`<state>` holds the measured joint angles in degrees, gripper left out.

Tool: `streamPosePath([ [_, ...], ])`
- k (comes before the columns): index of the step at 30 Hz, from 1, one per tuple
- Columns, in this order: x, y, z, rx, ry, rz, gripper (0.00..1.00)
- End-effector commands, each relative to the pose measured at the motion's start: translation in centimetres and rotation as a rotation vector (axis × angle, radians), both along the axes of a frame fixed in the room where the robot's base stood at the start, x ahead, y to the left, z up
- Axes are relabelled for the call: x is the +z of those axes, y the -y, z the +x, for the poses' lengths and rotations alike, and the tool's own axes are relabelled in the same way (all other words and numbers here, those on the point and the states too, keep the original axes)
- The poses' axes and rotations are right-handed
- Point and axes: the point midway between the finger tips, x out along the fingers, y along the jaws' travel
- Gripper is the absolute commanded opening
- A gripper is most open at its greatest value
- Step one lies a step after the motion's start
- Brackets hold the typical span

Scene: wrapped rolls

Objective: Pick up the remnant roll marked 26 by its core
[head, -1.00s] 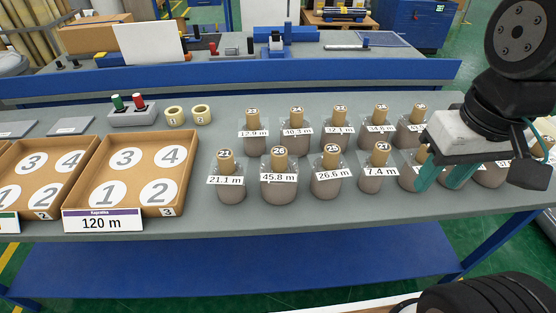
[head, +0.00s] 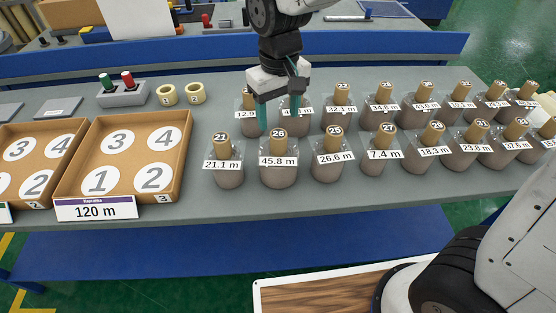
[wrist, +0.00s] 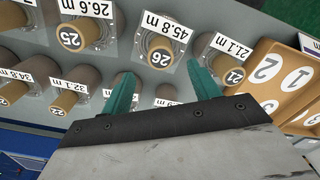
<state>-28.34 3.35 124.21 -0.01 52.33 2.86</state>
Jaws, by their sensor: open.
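The roll marked 26 (head: 279,172) stands upright in the front row, with a tan core on top and a label reading 45.8 m. Its numbered core end (wrist: 160,57) shows in the wrist view, ahead of and between the fingertips. My gripper (head: 283,122) is open and empty, pointing down above and just behind roll 26. In the wrist view its two teal fingers (wrist: 162,82) are spread wide, apart from the core. The gripper partly hides rolls of the back row.
Roll 21 (head: 223,174) stands left of 26 and roll 25 (head: 328,166) right of it, close by. More rolls fill both rows rightward. Cardboard trays with numbered circles (head: 187,150) lie at left. Two tape rings (head: 166,95) and a button box (head: 122,97) stand behind.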

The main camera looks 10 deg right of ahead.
Motion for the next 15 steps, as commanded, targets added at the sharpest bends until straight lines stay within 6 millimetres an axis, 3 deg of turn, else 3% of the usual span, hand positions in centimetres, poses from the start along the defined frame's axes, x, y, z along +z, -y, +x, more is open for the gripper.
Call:
streamPosePath([
  [15, -6.4, 0.0, -0.2, 0.006, -0.005, -0.003, 0.61],
])
